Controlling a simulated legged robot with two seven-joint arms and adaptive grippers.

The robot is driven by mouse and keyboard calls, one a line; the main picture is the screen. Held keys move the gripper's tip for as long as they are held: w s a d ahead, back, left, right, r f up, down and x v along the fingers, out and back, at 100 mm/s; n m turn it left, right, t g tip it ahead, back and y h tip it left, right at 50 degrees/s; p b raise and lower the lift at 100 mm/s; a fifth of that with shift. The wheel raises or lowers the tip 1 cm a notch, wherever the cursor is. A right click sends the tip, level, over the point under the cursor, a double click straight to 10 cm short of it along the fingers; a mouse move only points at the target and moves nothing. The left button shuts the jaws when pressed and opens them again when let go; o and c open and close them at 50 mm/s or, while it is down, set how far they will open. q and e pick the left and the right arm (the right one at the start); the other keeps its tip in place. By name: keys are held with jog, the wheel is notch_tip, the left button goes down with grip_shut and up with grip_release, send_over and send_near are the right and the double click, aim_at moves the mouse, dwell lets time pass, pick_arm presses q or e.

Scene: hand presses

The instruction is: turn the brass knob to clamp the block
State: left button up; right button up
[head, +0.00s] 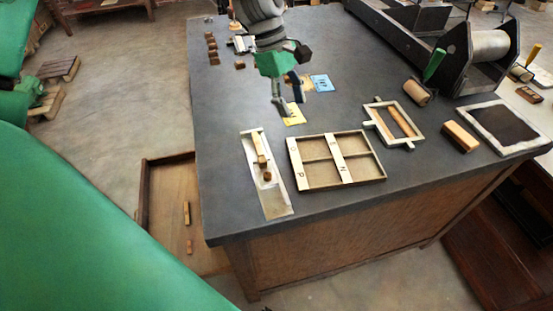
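My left gripper (289,103) reaches down from the top over the grey-topped table (225,195). Its two fingers are apart, with nothing seen between them, above a yellow card (294,115). Below it in the picture, a pale flat tray (276,207) lies near the table's front left corner. A light wooden bar (259,148) and a small brown piece (267,176) lie on the tray. I cannot tell whether this brown piece is the brass knob, and no other knob shows clearly. Which block is to be clamped is unclear. My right gripper is not in view.
A wooden frame with lettered strips (340,158) lies right of the tray. Farther right are a small frame (382,108), a wooden block (460,136), a green-handled roller (418,92) and a dark framed slab (500,125). A press with a cylinder (489,46) stands at the back right.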

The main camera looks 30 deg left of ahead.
pick_arm(q)
jog(key=shift+p, duration=0.35)
jog(key=v, duration=1.2)
jog(key=shift+c, duration=0.3)
